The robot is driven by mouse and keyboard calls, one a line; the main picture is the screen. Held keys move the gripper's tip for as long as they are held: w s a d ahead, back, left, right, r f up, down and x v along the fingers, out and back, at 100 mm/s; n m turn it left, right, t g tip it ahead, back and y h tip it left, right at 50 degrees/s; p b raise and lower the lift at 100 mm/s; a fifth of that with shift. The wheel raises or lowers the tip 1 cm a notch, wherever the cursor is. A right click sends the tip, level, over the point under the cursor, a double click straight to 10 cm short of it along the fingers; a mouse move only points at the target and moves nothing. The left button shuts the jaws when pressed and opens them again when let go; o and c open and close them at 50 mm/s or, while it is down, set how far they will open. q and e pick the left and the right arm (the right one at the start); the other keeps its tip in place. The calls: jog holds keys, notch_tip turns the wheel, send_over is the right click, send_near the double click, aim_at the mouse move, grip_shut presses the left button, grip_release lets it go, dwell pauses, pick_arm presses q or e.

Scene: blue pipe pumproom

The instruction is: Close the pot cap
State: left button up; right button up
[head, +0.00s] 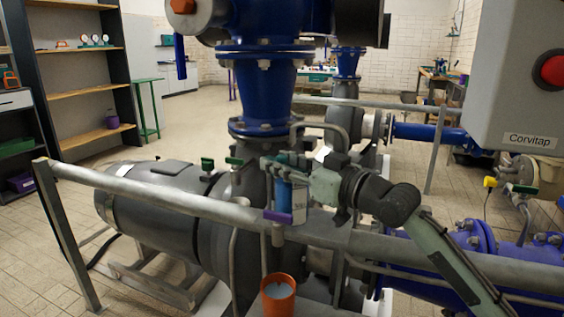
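An orange pot (279,297) stands upright at the bottom centre, in front of the pump. Its top is open to view, and a pale grey-blue surface shows inside the rim. I cannot make out a separate cap. My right gripper (279,188) comes in from the right, above the pot and near the grey handrail. A blue cylinder (284,194) with a purple piece (279,216) below it shows at the fingers. I cannot tell whether they are held or stand behind. My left gripper is not in view.
A grey handrail (190,203) crosses the view between me and the dark pump (165,215). A grey control box with a red button (553,69) hangs at the upper right. A shelf with a purple pot (112,121) stands at the left. The tiled floor at the left is partly clear.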

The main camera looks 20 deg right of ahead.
jog(key=shift+s+d, duration=0.1)
jog(key=shift+s, duration=0.05)
jog(key=v, duration=1.1)
jog(key=shift+s+d, duration=0.15)
jog(key=shift+s, duration=0.15)
